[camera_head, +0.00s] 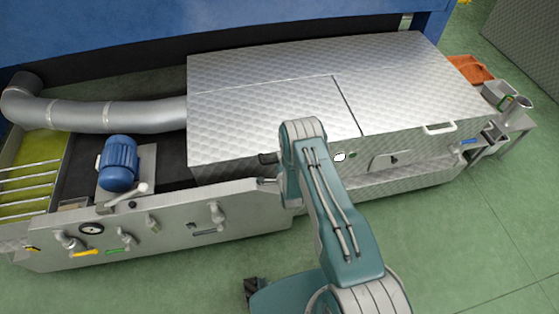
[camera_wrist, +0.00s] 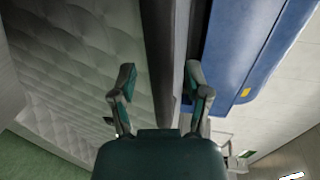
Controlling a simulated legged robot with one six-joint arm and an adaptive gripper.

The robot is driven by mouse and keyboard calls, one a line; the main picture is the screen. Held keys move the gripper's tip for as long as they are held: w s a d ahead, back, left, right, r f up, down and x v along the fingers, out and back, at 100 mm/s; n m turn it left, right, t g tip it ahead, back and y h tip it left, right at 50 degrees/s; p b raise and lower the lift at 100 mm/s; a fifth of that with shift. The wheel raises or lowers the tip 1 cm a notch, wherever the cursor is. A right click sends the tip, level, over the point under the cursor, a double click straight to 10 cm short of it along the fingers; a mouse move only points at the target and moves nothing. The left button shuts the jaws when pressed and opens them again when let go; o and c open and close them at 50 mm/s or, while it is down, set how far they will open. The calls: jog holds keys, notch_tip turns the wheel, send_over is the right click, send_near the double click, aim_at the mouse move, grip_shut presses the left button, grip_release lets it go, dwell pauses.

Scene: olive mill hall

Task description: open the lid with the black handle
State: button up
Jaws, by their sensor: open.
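The metal housing has a quilted lid on its left part (camera_head: 255,105), lying flat and shut, with a seam on its right side. A short black piece, which looks like the end of its black handle (camera_head: 267,158), shows at the front edge; the rest is hidden behind my arm. My gripper (camera_wrist: 160,80) is open in the wrist view, with nothing between its fingers. Quilted metal (camera_wrist: 75,70) fills the left of that view. I cannot make out the handle there, and my arm hides the gripper in the head view.
The right part of the housing has a pale handle (camera_head: 440,128). A blue motor (camera_head: 118,163) and a grey duct (camera_head: 100,115) stand on the left. A blue structure (camera_head: 200,25) runs along the back. Green floor (camera_head: 480,240) is clear at front right.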

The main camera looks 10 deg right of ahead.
jog(key=shift+w, duration=0.15)
grip_shut()
